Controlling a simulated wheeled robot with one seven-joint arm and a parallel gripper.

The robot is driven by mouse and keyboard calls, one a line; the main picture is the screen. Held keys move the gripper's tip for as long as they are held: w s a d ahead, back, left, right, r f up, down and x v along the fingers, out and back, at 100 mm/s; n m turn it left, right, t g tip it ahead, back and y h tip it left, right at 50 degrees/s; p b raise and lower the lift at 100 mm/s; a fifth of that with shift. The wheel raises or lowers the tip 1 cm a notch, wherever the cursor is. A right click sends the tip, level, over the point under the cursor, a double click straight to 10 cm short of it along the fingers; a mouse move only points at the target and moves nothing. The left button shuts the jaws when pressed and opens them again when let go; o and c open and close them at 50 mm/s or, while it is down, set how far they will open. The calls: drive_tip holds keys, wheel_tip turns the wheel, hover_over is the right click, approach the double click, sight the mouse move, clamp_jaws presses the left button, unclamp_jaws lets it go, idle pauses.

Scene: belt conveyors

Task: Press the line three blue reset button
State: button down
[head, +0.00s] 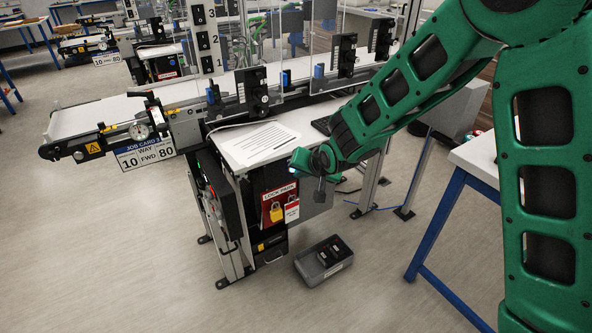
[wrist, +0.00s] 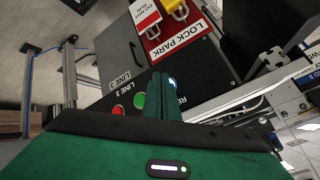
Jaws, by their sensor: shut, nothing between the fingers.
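In the wrist view a dark panel carries a row of round buttons and upside-down "LINE 3" labels. A blue button (wrist: 172,82) shows only in part, behind and just right of my gripper's tips (wrist: 162,76). A green button (wrist: 140,100) and a red button (wrist: 118,111) are to the left of my fingers. My gripper is shut and empty, its fingers side by side. Whether the tips touch the blue button cannot be told.
A red lock park board (head: 280,203) with a yellow padlock and tag hangs under the bench top (head: 255,147). A grey box (head: 324,260) stands on the floor. A conveyor (head: 90,120) runs behind. A blue-legged table (head: 470,160) is at the right.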

drive_tip(key=shift+w+a, duration=0.2)
drive_tip(key=shift+w, duration=0.15)
idle(0.7)
drive_tip(key=shift+s+d, duration=0.45)
drive_tip(key=shift+s, duration=0.2)
drive_tip(key=shift+s+d, duration=0.7)
drive_tip(key=shift+s, duration=0.35)
drive_tip(key=shift+s+d, duration=0.7)
drive_tip(key=shift+s, duration=0.35)
